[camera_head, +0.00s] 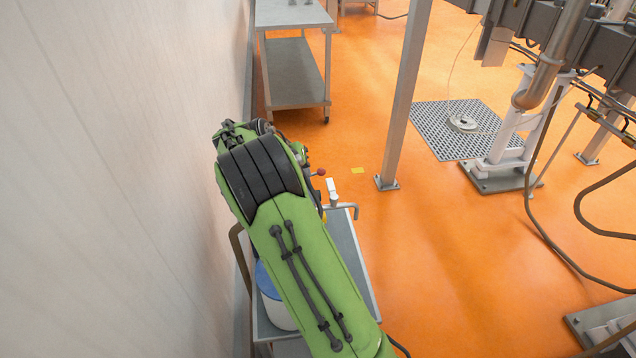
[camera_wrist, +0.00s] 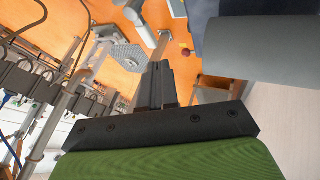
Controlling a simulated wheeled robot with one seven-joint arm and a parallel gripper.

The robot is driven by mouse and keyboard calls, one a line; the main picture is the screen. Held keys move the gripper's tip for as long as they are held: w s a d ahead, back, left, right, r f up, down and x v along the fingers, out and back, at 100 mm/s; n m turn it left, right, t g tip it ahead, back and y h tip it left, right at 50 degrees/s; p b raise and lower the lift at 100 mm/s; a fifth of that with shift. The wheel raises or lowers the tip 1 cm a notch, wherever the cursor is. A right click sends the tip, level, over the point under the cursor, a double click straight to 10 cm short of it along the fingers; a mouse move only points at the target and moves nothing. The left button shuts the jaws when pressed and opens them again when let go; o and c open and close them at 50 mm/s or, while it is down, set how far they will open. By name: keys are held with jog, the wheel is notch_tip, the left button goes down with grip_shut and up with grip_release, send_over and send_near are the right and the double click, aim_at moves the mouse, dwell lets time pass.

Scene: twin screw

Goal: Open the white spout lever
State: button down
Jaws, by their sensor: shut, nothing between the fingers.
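The white spout lever (camera_head: 332,187) stands upright above a metal spout (camera_head: 341,207) just right of my green arm in the head view. A small red ball (camera_head: 320,172) shows beside its top. My gripper is hidden behind my arm in the head view. In the wrist view my gripper (camera_wrist: 157,72) has its dark fingers together with nothing between them. A red ball also shows beyond the fingertips, up and to the right. I cannot make out the white lever in the wrist view, nor tell whether the gripper touches it.
A metal cart (camera_head: 354,262) stands under my arm with a blue-and-white bucket (camera_head: 273,298) on it. A pale wall (camera_head: 130,180) runs close on the left. A large grey cylinder (camera_wrist: 262,75) is near the gripper's right.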

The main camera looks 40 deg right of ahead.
aim_at(332, 192)
jog(key=b+x, duration=0.2)
jog(key=x, duration=0.8)
jog(key=shift+w, duration=0.1)
